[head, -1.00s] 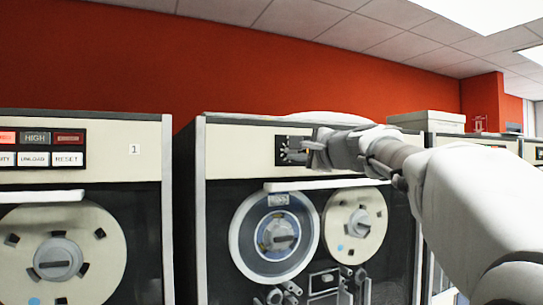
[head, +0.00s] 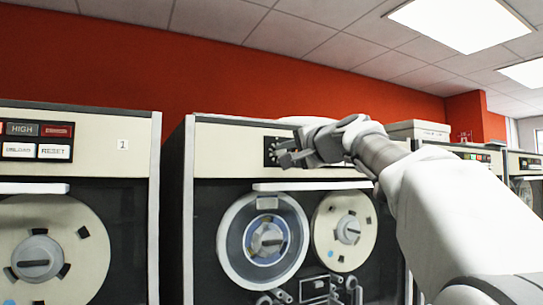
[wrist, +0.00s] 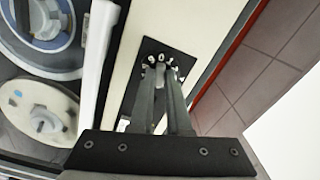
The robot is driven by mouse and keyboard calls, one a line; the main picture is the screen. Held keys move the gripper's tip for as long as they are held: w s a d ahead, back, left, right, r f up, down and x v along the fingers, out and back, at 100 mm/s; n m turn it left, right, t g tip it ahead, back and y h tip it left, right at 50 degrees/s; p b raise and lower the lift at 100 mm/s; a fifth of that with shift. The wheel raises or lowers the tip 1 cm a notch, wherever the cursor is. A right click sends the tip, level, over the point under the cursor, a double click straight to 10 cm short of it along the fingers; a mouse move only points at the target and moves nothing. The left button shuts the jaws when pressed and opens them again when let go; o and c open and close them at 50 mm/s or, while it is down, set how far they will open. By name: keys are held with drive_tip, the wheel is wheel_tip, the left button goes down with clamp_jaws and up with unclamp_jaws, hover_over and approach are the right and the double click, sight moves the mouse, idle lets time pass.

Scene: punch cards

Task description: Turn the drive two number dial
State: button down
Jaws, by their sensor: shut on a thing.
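The drive two number dial sits on a small black panel (head: 269,148) on the cream upper strip of the middle tape drive. White number marks show at the panel's far end in the wrist view (wrist: 155,47). My gripper (head: 284,157) is at this panel, its two grey fingers pointing at it. In the wrist view, my gripper (wrist: 161,72) has its fingers shut on the dial knob at the panel. The knob itself is mostly hidden between and behind the fingers, so its exact setting cannot be read.
A white handle bar (head: 312,186) runs below the panel, close under my gripper. Tape reels (head: 263,243) sit beneath it. The drive marked 1 (head: 122,145) stands on the left, with a narrow gap between. More drives (head: 523,165) stand to the right.

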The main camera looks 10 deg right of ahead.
idle(0.3)
drive_tip(key=c, duration=0.9)
unclamp_jaws()
drive_tip(key=b+v, duration=0.4)
drive_tip(key=v, duration=1.3)
drive_tip(key=shift+s, duration=0.2)
